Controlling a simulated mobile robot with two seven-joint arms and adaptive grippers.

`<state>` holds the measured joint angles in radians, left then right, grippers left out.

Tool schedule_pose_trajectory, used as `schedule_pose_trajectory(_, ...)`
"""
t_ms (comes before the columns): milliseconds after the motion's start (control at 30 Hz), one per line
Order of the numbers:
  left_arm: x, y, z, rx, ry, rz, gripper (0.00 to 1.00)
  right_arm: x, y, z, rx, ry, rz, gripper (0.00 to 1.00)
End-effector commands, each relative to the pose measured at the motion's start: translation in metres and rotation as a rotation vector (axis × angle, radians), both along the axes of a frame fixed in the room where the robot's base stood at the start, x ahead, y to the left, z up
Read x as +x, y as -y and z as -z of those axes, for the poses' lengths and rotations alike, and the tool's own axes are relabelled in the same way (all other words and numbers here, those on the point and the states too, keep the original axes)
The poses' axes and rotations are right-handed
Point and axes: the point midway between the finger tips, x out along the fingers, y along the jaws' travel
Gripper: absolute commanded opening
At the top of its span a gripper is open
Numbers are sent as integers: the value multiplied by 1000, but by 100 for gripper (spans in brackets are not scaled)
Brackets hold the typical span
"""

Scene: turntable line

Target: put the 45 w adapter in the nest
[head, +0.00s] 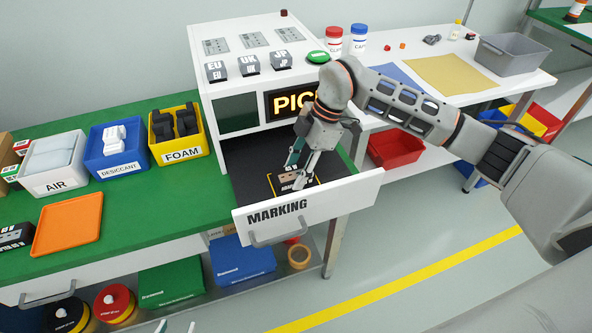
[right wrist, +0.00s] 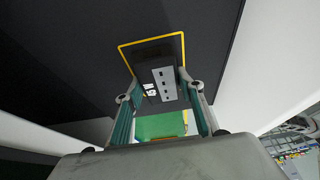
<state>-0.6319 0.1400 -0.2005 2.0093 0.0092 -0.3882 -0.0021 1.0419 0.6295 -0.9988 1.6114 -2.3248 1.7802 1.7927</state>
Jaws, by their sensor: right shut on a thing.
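My right gripper (head: 297,180) reaches down into the open MARKING drawer (head: 330,192) and is shut on a dark block, the adapter (right wrist: 172,74). In the right wrist view, my right gripper (right wrist: 162,104) has a finger on each side of the adapter, which shows a grey face with several dark holes and a small white mark. A yellow outline, the nest (right wrist: 122,47), surrounds the adapter in that view. I cannot tell whether the adapter is fully seated. My left gripper (head: 177,327) shows only as two separated fingertips at the bottom edge.
Bins labelled AIR (head: 50,185), DESICCANT (head: 120,172) and FOAM (head: 182,155) stand on the green bench, with an orange tray (head: 68,223) in front. The drawer walls stand close around the right gripper. A red bin (head: 395,148) is under the white table.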

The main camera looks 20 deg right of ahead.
Motion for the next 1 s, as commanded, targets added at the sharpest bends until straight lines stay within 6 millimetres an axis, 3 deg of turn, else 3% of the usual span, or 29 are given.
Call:
schedule_pose_trajectory(133, 1, 0, -1, 0, 2, -1, 40, 0, 0, 0, 0, 0, 0, 11)
schedule_pose_trajectory(167, 1, 0, -1, 0, 2, -1, 40, 0, 0, 0, 0, -1, 0, 45)
schedule_pose_trajectory(200, 1, 0, -1, 0, 2, -1, 40, 0, 0, 0, 0, -1, 0, 54)
schedule_pose_trajectory(633, 1, 0, -3, -1, 4, 0, 40, 0, 2, -6, 0, 1, -1, 54)
schedule_pose_trajectory(1000, 3, 2, -11, -10, 10, 0, 40, 2, 28, -69, -1, 5, 2, 54)
